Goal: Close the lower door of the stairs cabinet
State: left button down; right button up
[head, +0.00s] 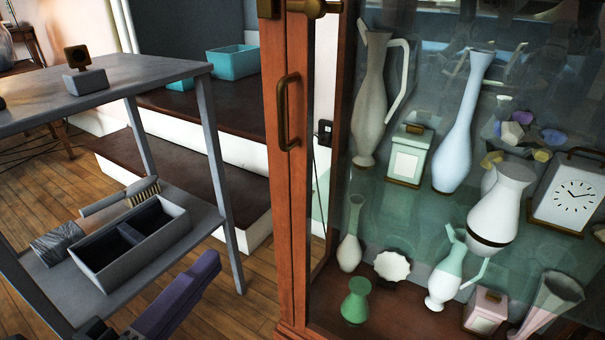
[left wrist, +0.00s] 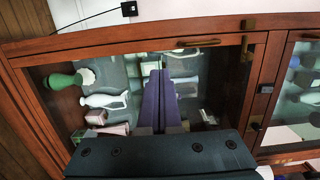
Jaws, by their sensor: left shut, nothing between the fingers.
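The cabinet (head: 348,120) has wooden frames and glass; it fills the right of the head view. A long brass handle (head: 285,110) is on its upright wooden stile. In the left wrist view, turned sideways, the lower door's handle (left wrist: 198,42) shows on the stile above the glass. How far the door stands from its frame is hard to tell. My left gripper (head: 198,272) has purple fingers, shut and empty, at the bottom of the head view, left of the cabinet. Its fingers (left wrist: 160,88) appear over the glass in the wrist view; contact is not clear. My right gripper is not in view.
Vases and a clock (head: 570,195) stand behind the glass. A grey table (head: 130,70) stands at left, with a divided box (head: 165,238) and brush (head: 140,190) on its lower shelf. Dark steps (head: 185,180) lie behind. Bare floor shows between table and cabinet.

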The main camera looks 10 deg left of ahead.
pick_arm(q)
jog(key=b+x, duration=0.3)
jog(key=x, duration=0.8)
jog(key=shift+w, duration=0.35)
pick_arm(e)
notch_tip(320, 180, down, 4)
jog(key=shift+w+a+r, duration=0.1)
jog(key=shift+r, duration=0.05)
